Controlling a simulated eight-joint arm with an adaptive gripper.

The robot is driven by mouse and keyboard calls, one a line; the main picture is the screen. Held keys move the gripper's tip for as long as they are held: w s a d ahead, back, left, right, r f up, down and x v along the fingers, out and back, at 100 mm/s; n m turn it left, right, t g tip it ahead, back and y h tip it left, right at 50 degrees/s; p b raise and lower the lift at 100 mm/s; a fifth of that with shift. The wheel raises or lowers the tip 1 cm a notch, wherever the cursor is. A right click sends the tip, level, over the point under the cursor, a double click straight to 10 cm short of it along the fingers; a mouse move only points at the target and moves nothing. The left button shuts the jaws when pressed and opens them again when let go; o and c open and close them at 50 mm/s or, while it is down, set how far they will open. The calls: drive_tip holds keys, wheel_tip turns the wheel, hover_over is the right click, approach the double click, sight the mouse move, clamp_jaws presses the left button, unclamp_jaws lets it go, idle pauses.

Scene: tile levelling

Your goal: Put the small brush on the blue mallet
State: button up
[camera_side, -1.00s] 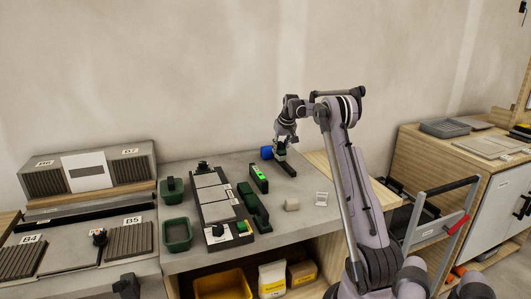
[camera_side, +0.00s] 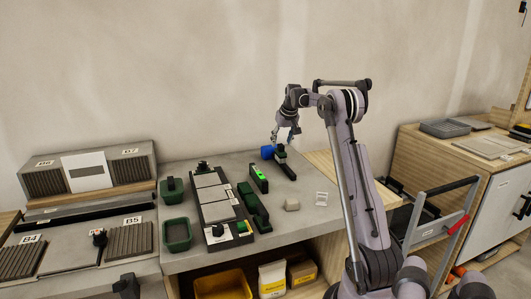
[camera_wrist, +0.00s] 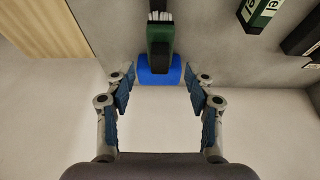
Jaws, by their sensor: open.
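The blue mallet lies on the grey worktop, its blue head (camera_side: 267,153) at the back and its dark handle (camera_side: 288,171) pointing forward right. In the wrist view the blue head (camera_wrist: 158,76) is below the picture's upper middle. The small brush (camera_wrist: 160,38), dark green with pale bristles at the top edge, lies along the mallet, its narrow dark end over the head. The brush (camera_side: 280,152) is small in the side view. My gripper (camera_side: 284,139) is just above them. In the wrist view my gripper (camera_wrist: 159,88) is open and empty, its fingers apart from the brush.
A green spirit level (camera_side: 259,178) lies left of the mallet. Tiles on a dark board (camera_side: 211,195), green tubs (camera_side: 177,234) and a dark green tool (camera_side: 254,207) lie further left. A pale block (camera_side: 292,204) stands in front. The worktop right of the mallet is mostly clear.

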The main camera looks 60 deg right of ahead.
drive_tip(key=v, duration=0.8)
drive_tip(key=w+a+r+n+t, duration=0.1)
drive_tip(key=w+a+n, duration=0.1)
drive_tip(key=a, duration=1.3)
drive_tip(key=w+a+r+n+t, duration=0.1)
drive_tip(key=w+a+r+n, duration=0.15)
drive_tip(key=a, duration=1.25)
drive_tip(key=s+a+f+n+y, duration=0.1)
drive_tip(key=s+a+f, duration=0.2)
drive_tip(key=a, duration=0.4)
drive_tip(key=s+a+f+n+t+y, duration=0.1)
drive_tip(key=s+a+f, duration=0.3)
drive_tip(key=a, duration=0.4)
drive_tip(key=s+a+f+n+t+y, duration=0.1)
drive_tip(key=s+a+f+n, duration=0.1)
drive_tip(key=s+a+f, duration=0.2)
drive_tip(key=a, duration=0.3)
drive_tip(key=shift+s+a, duration=0.35)
drive_tip(key=shift+s, duration=0.05)
